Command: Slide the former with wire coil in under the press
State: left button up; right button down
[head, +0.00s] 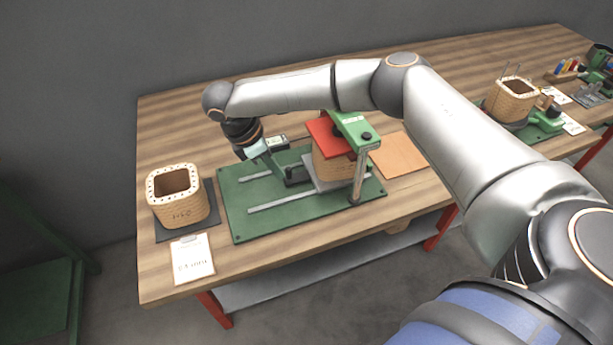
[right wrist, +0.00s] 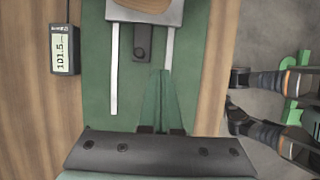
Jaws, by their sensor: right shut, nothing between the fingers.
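The former with its tan wire coil (head: 333,171) stands upright on a grey sled (head: 322,187), beneath the press's red plate (head: 322,139). Part of the former is hidden by the plate and the green press arm (head: 354,130). In the right wrist view only the coil's near edge (right wrist: 150,4) shows, on the sled (right wrist: 145,16). A dark handle block (right wrist: 142,42) sticks out from the sled toward me. My right gripper (head: 279,174) is low over the green base plate (head: 235,212), at the handle side. Its fingers (right wrist: 164,75) are shut and empty, pointing toward the sled.
A second wound former (head: 182,200) stands on a dark mat at the left, with a paper card (head: 192,260) in front. A small display box (right wrist: 64,48) lies beside the base plate. A brown board (head: 399,156) lies right of the press. A metal post (head: 360,180) stands at its front.

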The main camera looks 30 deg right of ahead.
jog(key=x, duration=0.7)
jog(key=shift+d+f, duration=0.15)
jog(key=shift+f, duration=0.1)
jog(key=d, duration=0.1)
jog(key=d+p, duration=0.1)
jog(key=shift+s+d+r, duration=0.2)
jog(key=shift+s+d, duration=0.05)
jog(key=shift+d, duration=0.05)
jog(key=shift+s+d+f, duration=0.1)
jog(key=shift+s+d, duration=0.1)
jog(key=shift+d, duration=0.3)
pick_arm(q)
jog(key=shift+r, duration=0.65)
pick_arm(e)
jog(key=shift+d, duration=0.1)
